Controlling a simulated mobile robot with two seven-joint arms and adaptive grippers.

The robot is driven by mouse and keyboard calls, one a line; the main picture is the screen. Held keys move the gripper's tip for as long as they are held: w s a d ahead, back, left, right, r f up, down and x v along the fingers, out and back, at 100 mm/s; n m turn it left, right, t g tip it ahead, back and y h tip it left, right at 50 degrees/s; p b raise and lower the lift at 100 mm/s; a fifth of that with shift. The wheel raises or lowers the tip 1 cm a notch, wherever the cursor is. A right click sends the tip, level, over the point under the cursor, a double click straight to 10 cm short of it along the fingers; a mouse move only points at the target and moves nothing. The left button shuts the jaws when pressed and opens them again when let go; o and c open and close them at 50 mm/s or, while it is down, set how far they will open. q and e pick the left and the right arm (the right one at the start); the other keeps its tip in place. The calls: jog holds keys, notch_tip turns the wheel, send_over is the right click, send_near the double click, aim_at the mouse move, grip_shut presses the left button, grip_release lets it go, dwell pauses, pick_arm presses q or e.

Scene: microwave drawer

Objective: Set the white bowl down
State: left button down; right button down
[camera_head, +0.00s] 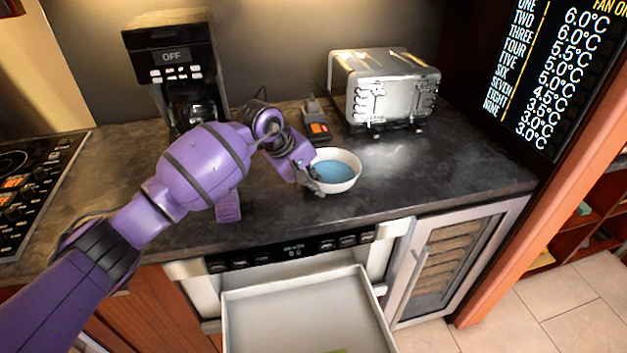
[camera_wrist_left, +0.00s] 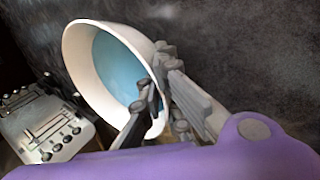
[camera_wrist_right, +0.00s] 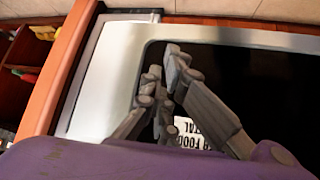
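The white bowl (camera_head: 338,169) with a blue inside is at the front part of the dark counter (camera_head: 420,180), right of my left gripper (camera_head: 312,182). In the left wrist view the bowl (camera_wrist_left: 88,70) looks tilted, and its rim passes between the fingers of my left gripper (camera_wrist_left: 158,88). The left gripper is shut on this rim. I cannot tell whether the bowl's base touches the counter. My right gripper (camera_wrist_right: 165,75) shows only in the right wrist view, with its fingers close together and nothing seen between them.
A silver toaster oven (camera_head: 385,88) stands behind the bowl and a coffee maker (camera_head: 175,70) at the back left. A small device (camera_head: 318,128) lies behind the bowl. An open drawer (camera_head: 300,315) juts out below the counter. The counter right of the bowl is clear.

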pick_arm(q)
jog(key=shift+r, duration=0.15)
jog(key=shift+f, duration=0.2)
jog(key=c, duration=2.3)
grip_release()
jog(key=shift+o, duration=0.2)
jog(key=shift+r, duration=0.35)
jog(key=v, duration=1.1)
jog(key=shift+s+a+r, duration=0.2)
jog(key=shift+a+r, duration=0.05)
